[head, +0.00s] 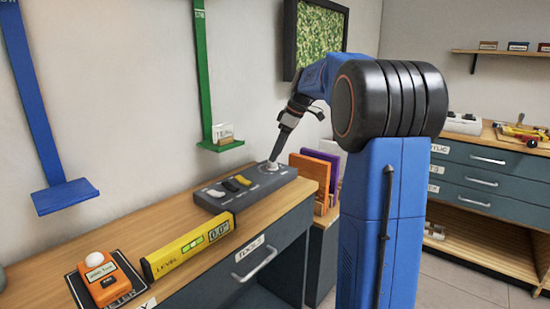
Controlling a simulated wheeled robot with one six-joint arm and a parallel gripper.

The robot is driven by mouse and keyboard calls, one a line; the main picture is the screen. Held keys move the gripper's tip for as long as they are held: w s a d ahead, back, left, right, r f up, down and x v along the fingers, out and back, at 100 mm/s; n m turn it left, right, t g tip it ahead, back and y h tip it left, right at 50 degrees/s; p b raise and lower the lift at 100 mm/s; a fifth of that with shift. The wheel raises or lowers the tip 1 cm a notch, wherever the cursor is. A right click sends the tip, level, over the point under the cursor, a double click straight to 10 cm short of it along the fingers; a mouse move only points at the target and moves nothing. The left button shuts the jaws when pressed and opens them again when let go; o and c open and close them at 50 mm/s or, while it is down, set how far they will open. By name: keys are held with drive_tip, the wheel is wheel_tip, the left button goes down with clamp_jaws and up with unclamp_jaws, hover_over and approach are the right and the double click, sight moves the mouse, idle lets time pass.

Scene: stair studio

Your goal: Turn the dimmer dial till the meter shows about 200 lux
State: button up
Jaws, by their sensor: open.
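A grey control box (238,196) lies on the wooden bench, with a dark, a yellow and a white switch on top. A pale round dial (271,166) sits at its far right end. My gripper (275,157) points down with its fingertips right at the dial. It is open; I cannot tell if the fingers touch the dial. The orange light meter (104,282) with a white dome lies on a dark mat at the near left of the bench. Its small display ends in "lux"; the number is too small to read surely.
A yellow level (187,246) lies between the meter and the box. A blue bracket (66,196) and a green one (215,144) hang on the wall. Orange and purple upright boards (311,172) stand just right of the dial. A drawer handle (256,264) juts from the bench front.

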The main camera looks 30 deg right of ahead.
drive_tip(key=v, duration=1.4)
drive_tip(key=s+a+f+m+h, duration=0.15)
drive_tip(key=s+a+f, duration=0.25)
drive_tip(key=s+a, duration=0.4)
drive_tip(key=s+a+f+m, duration=0.3)
drive_tip(key=s+a+f, duration=0.2)
drive_tip(key=s+a, duration=0.3)
drive_tip(key=s+a+f+m, duration=0.2)
drive_tip(key=s+a+f, duration=0.1)
drive_tip(key=s+f, duration=0.6)
drive_tip(key=s+a+f+m+t+h, duration=0.1)
drive_tip(key=s+a+f, duration=0.3)
drive_tip(key=s+f, duration=0.6)
drive_tip(key=shift+a+f+m+t, duration=0.2)
drive_tip(key=shift+f+m+t, duration=0.1)
drive_tip(key=shift+m, duration=0.35)
drive_tip(key=shift+r+h, duration=0.1)
drive_tip(key=shift+h, duration=0.15)
